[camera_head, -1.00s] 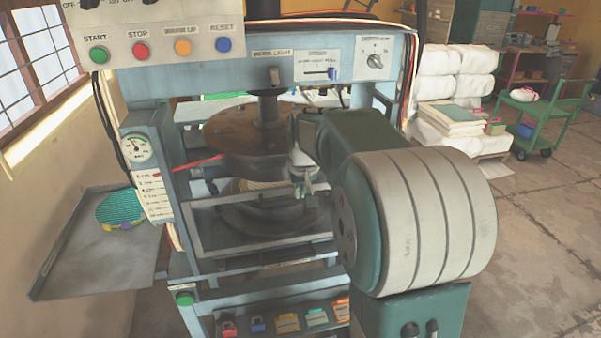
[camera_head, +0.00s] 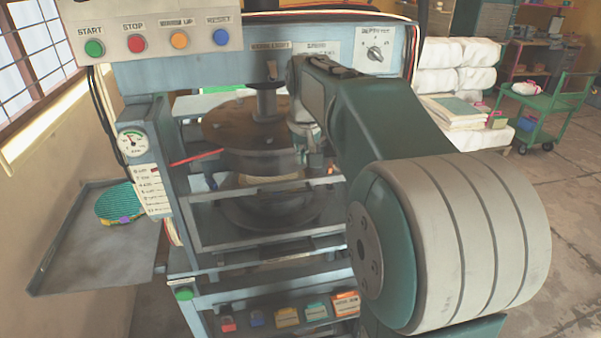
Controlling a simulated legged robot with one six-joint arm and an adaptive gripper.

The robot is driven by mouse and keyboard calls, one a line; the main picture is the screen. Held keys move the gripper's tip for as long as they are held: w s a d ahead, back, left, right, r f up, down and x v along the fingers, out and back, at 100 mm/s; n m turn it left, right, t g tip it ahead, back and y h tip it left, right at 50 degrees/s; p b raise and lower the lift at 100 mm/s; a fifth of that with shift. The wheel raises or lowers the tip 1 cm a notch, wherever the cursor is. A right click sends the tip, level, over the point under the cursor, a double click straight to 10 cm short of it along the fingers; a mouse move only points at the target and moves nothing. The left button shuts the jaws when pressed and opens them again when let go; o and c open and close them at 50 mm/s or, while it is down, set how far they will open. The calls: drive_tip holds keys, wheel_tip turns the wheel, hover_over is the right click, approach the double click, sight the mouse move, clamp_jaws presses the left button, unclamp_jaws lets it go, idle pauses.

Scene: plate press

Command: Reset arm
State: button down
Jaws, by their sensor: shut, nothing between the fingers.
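My gripper (camera_head: 316,160) points down at the right front side of the press's round brown upper plate (camera_head: 245,125). It is small and partly hard to make out, and its fingers look closed with nothing in them. My dark green arm reaches in from the right and covers part of the press frame. The upper plate hangs on a grey shaft above a dark round lower plate (camera_head: 262,208). A pale tan piece (camera_head: 270,182) shows between the two plates. I cannot tell whether the gripper touches the press.
The control panel (camera_head: 160,22) has green, red, orange and blue buttons. A guard frame (camera_head: 262,243) crosses the press front. A side tray (camera_head: 85,250) holds a green round stack (camera_head: 116,201). Coloured blocks (camera_head: 287,317) sit below. Open floor lies right, near a green cart (camera_head: 552,105).

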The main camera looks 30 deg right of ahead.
drive_tip(key=v, duration=0.4)
drive_tip(key=shift+s+a+r, duration=0.1)
drive_tip(key=shift+a+r, duration=0.1)
drive_tip(key=shift+r, duration=0.15)
drive_tip(key=s+a+f+n, duration=0.1)
drive_tip(key=s+a+f, duration=0.2)
drive_tip(key=s+a, duration=0.2)
drive_tip(key=s+a+f+n+t, duration=0.1)
drive_tip(key=s+a+f, duration=0.3)
drive_tip(key=s, duration=0.5)
drive_tip(key=s+a+f+n+t+y, duration=0.1)
drive_tip(key=s+a+f, duration=0.3)
drive_tip(key=s, duration=0.4)
drive_tip(key=shift+a, duration=0.8)
drive_tip(key=shift+w, duration=0.1)
